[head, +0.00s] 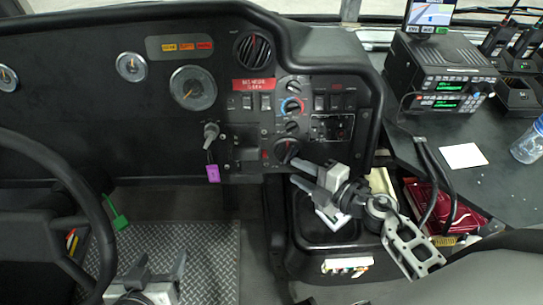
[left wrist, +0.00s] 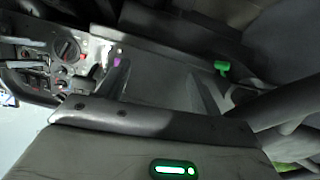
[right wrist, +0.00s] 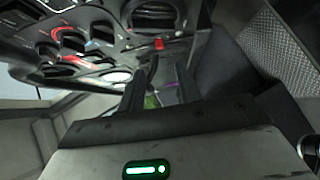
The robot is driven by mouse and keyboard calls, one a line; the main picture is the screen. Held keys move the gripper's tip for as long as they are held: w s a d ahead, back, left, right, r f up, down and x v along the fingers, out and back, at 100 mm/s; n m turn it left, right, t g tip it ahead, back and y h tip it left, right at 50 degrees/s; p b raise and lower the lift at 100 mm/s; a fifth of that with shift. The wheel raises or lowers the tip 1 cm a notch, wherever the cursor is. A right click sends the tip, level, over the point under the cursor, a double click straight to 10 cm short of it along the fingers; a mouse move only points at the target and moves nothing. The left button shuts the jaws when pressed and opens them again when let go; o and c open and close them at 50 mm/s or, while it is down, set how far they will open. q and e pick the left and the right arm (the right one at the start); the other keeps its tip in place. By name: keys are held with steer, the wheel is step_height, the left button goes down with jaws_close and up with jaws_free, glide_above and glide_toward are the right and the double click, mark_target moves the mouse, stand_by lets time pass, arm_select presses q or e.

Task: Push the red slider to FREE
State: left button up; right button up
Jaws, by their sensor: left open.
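The red slider (head: 264,155) is a small red piece low on the dark dashboard panel, just left of a round knob. In the right wrist view the red slider (right wrist: 159,44) sits on a thin pale strip, beyond my fingers. It also shows small in the left wrist view (left wrist: 82,57). No FREE marking is legible. My right gripper (head: 293,172) points up and left towards the panel, below and right of the slider and apart from it. Its fingers are partly open with nothing between them. My left gripper (head: 160,264) is open and empty, low over the floor plate.
A round knob (head: 287,150) and switches surround the slider. A purple tag (head: 213,173) hangs from a key at left. The steering wheel (head: 60,190) stands near my left gripper. A radio (head: 440,75) and bottle (head: 530,140) are on the right counter.

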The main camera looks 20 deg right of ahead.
mark_target(266, 156)
steer(key=x, duration=0.9)
steer(key=shift+w+b, duration=0.15)
steer(key=shift+b, duration=0.25)
jaws_close()
